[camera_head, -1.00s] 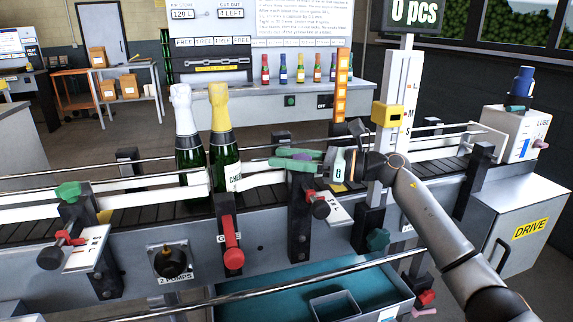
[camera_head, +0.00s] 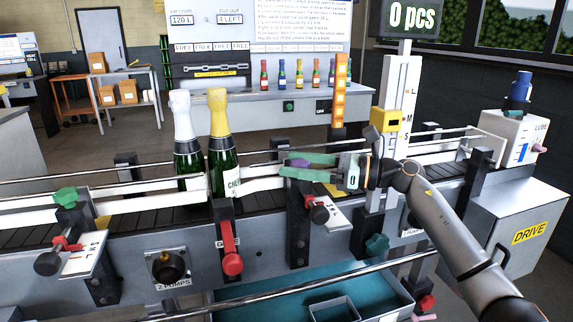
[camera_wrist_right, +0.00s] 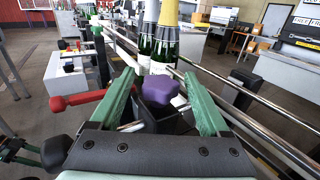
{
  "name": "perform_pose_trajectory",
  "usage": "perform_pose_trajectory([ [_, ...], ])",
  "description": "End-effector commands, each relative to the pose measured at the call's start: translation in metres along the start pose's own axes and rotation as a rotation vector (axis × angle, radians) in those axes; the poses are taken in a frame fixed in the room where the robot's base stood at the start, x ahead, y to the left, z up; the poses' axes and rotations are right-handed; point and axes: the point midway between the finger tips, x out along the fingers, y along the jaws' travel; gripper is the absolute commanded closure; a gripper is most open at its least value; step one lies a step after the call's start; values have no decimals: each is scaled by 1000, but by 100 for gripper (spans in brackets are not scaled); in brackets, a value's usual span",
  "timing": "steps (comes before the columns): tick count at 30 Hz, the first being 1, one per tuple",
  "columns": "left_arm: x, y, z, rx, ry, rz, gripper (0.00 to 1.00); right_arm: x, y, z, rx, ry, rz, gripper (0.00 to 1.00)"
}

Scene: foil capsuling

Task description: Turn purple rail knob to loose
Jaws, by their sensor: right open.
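The purple rail knob (camera_wrist_right: 160,90) is lobed and sits on a dark post at the conveyor's front rail. In the right wrist view it lies between the two green fingers of my right gripper (camera_wrist_right: 165,95), with a gap on each side. In the head view the purple knob (camera_head: 299,163) shows only as a small patch between the fingers of my right gripper (camera_head: 305,166). The gripper is open around the knob, its arm coming in from the right. My left gripper is in neither view.
Two green bottles (camera_head: 222,150), with white and yellow foil tops, stand on the conveyor left of the gripper. A green knob (camera_head: 66,196) tops the left post. A red-handled gate lever (camera_head: 231,240) and steel rails lie close by. A yellow block (camera_head: 386,119) sits on the white column.

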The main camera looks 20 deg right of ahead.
Motion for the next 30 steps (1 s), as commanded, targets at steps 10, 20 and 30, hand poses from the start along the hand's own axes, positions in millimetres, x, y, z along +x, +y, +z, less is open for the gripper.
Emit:
perform_pose_trajectory([
  [10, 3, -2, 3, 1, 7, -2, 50, -74, 0, -2, 0, 3, -3, 20],
  [20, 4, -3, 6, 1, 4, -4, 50, -97, 0, -1, 1, 1, 0, 20],
  [30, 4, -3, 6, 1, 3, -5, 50, -97, 0, 0, 1, 1, 0, 20],
])
